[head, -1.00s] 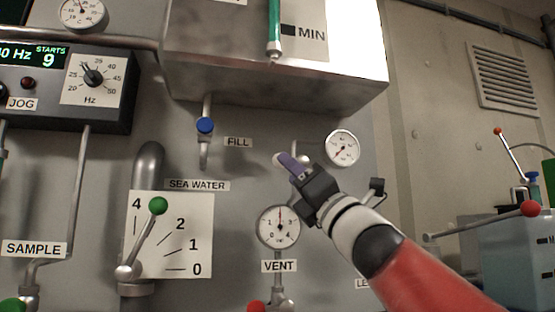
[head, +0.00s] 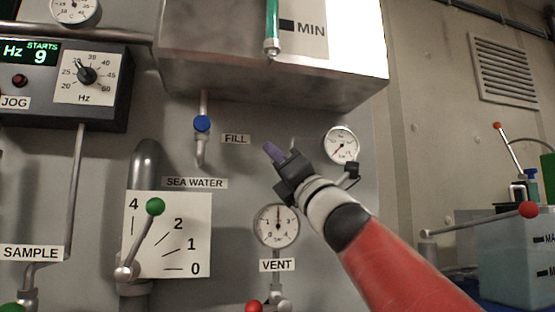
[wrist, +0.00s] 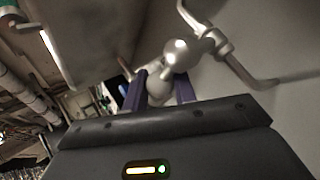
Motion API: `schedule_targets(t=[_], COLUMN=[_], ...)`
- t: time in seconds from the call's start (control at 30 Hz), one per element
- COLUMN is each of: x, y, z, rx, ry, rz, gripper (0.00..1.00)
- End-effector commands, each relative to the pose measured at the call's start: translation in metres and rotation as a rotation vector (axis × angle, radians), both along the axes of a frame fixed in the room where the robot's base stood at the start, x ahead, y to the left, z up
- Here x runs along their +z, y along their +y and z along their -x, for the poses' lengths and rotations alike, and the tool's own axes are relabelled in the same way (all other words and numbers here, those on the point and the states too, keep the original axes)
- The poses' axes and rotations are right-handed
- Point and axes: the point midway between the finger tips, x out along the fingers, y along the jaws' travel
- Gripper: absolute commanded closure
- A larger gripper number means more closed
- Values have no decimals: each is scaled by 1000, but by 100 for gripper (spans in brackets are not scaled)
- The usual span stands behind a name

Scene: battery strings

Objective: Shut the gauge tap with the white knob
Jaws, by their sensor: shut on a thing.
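My gripper (head: 268,149) reaches up to the grey panel, left of the small round gauge (head: 342,145) and right of the FILL label. It hides most of the gauge tap in the head view. In the wrist view, the two purple fingers of my gripper (wrist: 160,88) stand on either side of a pale, rounded piece, which looks like the white knob (wrist: 159,90). The fingers are shut on it. The silvery tap body (wrist: 205,45) is just beyond, with a bent pipe running right. The lever's exact angle is hard to tell.
The blue FILL knob (head: 202,124) is to the left. The VENT gauge (head: 277,225) is below, and the steel tank (head: 270,75) overhangs above. A green-knobbed lever (head: 154,207) stands before the scale at lower left. A red-knobbed lever (head: 528,210) is far right.

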Motion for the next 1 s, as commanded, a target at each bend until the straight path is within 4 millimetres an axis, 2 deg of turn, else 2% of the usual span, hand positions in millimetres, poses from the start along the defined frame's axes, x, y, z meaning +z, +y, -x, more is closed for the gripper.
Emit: schedule_targets(t=[0.27,0.47,1.0], x=[-1,-4,-25], y=[-1,-2,-9], z=[0,0,-3], rx=[-2,-3,-5], ry=[-7,-30,-162], rz=[21,103,563], gripper=[96,96,96])
